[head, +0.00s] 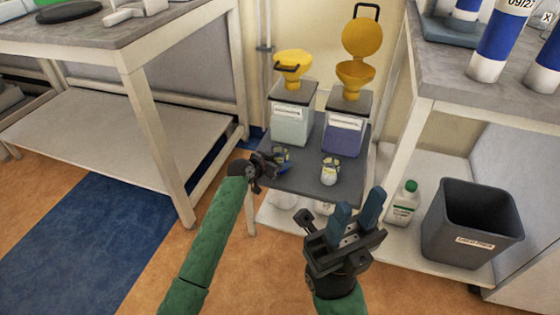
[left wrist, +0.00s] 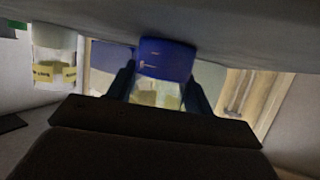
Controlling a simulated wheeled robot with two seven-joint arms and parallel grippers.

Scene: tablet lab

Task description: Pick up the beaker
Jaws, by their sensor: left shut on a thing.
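The small beaker (head: 281,154) is on the grey cart top, with a yellow label band near its rim and a blue lower part. My left gripper (head: 276,163) is shut on it from the near left side and partly hides it. In the left wrist view, which looks upside down, the beaker's blue part (left wrist: 165,58) sits between the two fingers, close to the grey surface. I cannot tell whether it touches that surface. A second, similar beaker with a pale lower part (head: 330,171) stands to the right. My right gripper (head: 358,208) is open and empty, in front of the cart.
Two waste containers with yellow funnels, one pale (head: 291,122) and one blue-violet (head: 343,138), stand at the back of the cart (head: 305,183). A grey bin (head: 470,225) and a green-capped bottle (head: 403,203) are at right. Workbenches flank the cart on both sides.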

